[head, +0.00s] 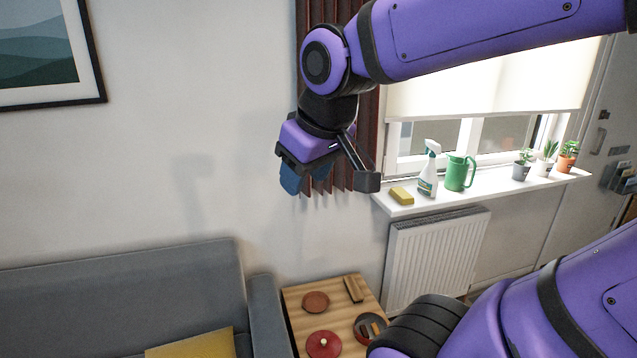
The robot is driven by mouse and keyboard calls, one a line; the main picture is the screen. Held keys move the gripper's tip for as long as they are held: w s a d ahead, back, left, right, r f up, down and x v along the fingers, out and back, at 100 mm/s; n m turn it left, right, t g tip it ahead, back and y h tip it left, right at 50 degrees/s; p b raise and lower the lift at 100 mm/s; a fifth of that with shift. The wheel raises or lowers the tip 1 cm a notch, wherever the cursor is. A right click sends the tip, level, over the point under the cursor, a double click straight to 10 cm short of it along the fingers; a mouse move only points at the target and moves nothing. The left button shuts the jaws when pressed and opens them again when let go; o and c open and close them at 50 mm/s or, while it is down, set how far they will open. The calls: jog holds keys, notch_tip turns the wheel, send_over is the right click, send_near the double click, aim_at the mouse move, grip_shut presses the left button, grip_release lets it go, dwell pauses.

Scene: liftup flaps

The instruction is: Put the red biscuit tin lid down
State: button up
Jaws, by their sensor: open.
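A red round lid with a small pale knob, which looks like the red biscuit tin lid (316,351), is at the front of a small wooden side table (295,318). I cannot tell whether it lies flat on the table or on a tin. My gripper (305,180) hangs high above the table, in front of the wall and dark curtain, well apart from the lid. Its blue fingers are open, and I see nothing held between them.
A brownish-red disc (315,302), a brown block (353,289) and a dark round container (363,321) share the table. A grey sofa (120,290) stands left, a radiator (437,255) right. The windowsill (480,192) holds a spray bottle (428,172), green jug (459,173), sponge (401,196) and plants.

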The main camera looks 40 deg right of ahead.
jog(key=shift+m, duration=0.5)
jog(key=s, duration=0.1)
jog(key=s+a, duration=0.1)
jog(key=s, duration=0.2)
jog(key=shift+s+a+r, duration=0.1)
jog(key=shift+s+a, duration=0.2)
dwell(0.6)
